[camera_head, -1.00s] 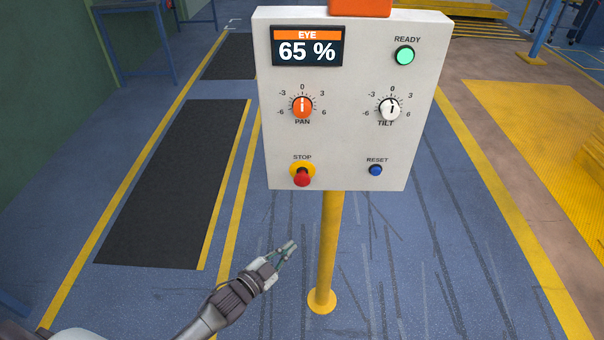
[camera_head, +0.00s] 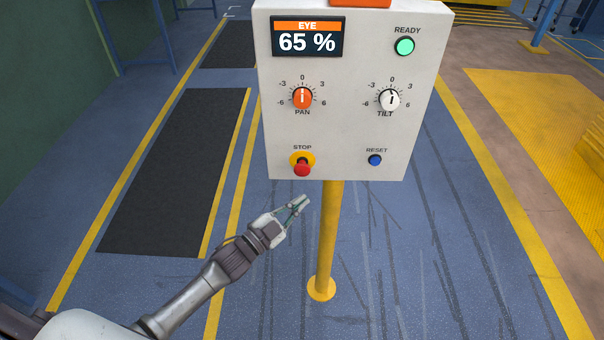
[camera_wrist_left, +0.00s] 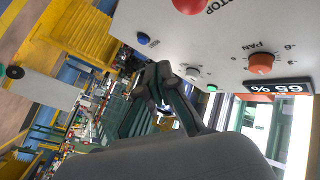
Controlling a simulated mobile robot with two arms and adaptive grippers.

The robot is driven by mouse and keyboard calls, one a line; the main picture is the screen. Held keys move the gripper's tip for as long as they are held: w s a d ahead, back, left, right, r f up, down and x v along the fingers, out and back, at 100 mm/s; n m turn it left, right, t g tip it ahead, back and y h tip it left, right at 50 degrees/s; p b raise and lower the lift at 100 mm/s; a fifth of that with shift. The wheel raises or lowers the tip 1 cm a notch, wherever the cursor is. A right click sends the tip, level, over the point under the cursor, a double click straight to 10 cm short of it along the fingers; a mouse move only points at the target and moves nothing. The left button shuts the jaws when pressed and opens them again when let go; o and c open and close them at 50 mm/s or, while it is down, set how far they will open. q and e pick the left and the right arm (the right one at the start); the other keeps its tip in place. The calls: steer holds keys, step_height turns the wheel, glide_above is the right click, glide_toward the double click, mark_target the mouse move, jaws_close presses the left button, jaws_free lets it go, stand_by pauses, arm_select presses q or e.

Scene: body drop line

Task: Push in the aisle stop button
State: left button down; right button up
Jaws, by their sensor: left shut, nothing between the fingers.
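The red stop button (camera_head: 302,169) with its yellow collar sits at the lower left of the light grey control panel (camera_head: 340,140), under the label STOP. Its red cap also shows at the top edge of the left wrist view (camera_wrist_left: 190,4). My left gripper (camera_head: 304,201) is shut and empty. In the head view its tips appear just below the button, apart from it. In the left wrist view the fingers (camera_wrist_left: 160,75) reach in front of the panel face. My right gripper is in neither view.
The panel also carries an orange PAN knob (camera_head: 302,98), a white TILT knob (camera_head: 390,100), a blue RESET button (camera_head: 375,160), a green READY lamp (camera_head: 405,46) and a display (camera_head: 307,39) reading 65 %. A yellow post (camera_head: 328,240) holds it up. Dark mats (camera_head: 180,170) lie on the left floor.

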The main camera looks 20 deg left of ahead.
mark_target(302, 166)
arm_select(q)
steer(key=w+a+b, duration=0.2)
steer(key=w, duration=0.4)
steer(key=shift+w+b, duration=0.3)
steer(key=shift+b, duration=0.1)
stand_by(0.4)
steer(key=shift+w, duration=0.15)
stand_by(0.6)
steer(key=shift+w+a, duration=0.1)
steer(key=shift+w, duration=0.15)
